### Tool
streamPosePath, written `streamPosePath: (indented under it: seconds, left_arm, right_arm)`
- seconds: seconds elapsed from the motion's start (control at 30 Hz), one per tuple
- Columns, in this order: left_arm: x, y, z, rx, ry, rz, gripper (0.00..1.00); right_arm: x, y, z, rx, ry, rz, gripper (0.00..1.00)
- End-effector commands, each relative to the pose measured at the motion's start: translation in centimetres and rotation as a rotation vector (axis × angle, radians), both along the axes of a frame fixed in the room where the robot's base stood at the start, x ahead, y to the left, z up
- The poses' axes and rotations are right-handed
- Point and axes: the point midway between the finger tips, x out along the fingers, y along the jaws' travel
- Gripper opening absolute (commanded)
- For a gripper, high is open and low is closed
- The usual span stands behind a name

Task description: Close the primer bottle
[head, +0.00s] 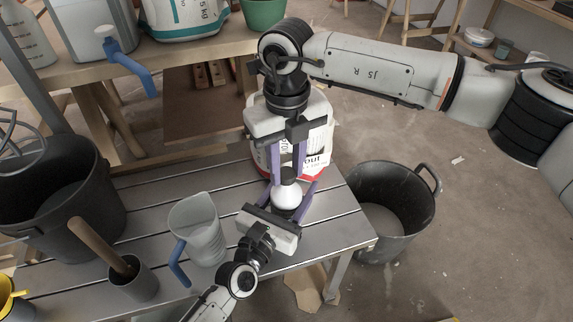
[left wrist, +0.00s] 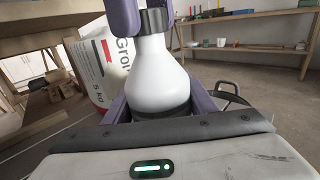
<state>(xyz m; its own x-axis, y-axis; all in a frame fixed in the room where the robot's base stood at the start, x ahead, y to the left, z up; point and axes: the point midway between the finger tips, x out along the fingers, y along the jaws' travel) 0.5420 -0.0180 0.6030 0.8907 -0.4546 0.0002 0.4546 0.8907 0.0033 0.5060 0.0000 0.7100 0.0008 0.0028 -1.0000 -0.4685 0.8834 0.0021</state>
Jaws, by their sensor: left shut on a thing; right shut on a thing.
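The primer bottle (head: 286,196) is white with a rounded shoulder, and it stands upright between the purple fingers of my left gripper (head: 288,204), which is shut on it. In the left wrist view the bottle (left wrist: 157,75) fills the middle, with a dark band low on its body. A dark cap (left wrist: 154,22) sits at its neck. My right gripper (head: 287,174) points down from above and is shut on the cap; its purple fingers also show at the top of the left wrist view (left wrist: 142,15). Whether the cap is fully seated cannot be told.
A white and red grout bag (head: 318,135) stands just behind the grippers on the slatted metal table (head: 335,215). A clear jug (head: 198,230), a grey pot with a wooden handle (head: 135,283) and a black bucket (head: 60,205) are left. Another bucket (head: 395,210) stands on the floor at right.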

Motion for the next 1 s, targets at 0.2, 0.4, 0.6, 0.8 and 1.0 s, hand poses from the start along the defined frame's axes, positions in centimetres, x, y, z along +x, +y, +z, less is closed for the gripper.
streamPosePath:
  seconds: [0.2, 0.4, 0.6, 0.8, 1.0]
  left_arm:
    - [-0.01, 0.02, -0.09, 0.001, 0.002, 0.000, 0.00]
    - [-0.01, 0.02, -0.09, 0.001, 0.002, 0.000, 0.00]
    - [-0.01, 0.03, -0.09, 0.001, 0.002, 0.000, 0.00]
    - [-0.01, 0.03, -0.09, 0.002, 0.001, 0.000, 0.00]
    - [-0.01, 0.03, -0.08, 0.002, 0.001, 0.000, 0.00]
  right_arm:
    - [0.00, 0.02, -0.03, 0.001, 0.000, -0.471, 0.02]
    - [0.00, 0.01, -0.04, 0.000, 0.001, -0.673, 0.02]
    - [0.00, 0.01, -0.04, 0.000, 0.001, -0.670, 0.49]
    - [0.00, 0.01, -0.05, 0.000, 0.001, -0.669, 0.50]
    - [0.04, 0.02, 0.68, 0.001, 0.000, -0.669, 0.50]
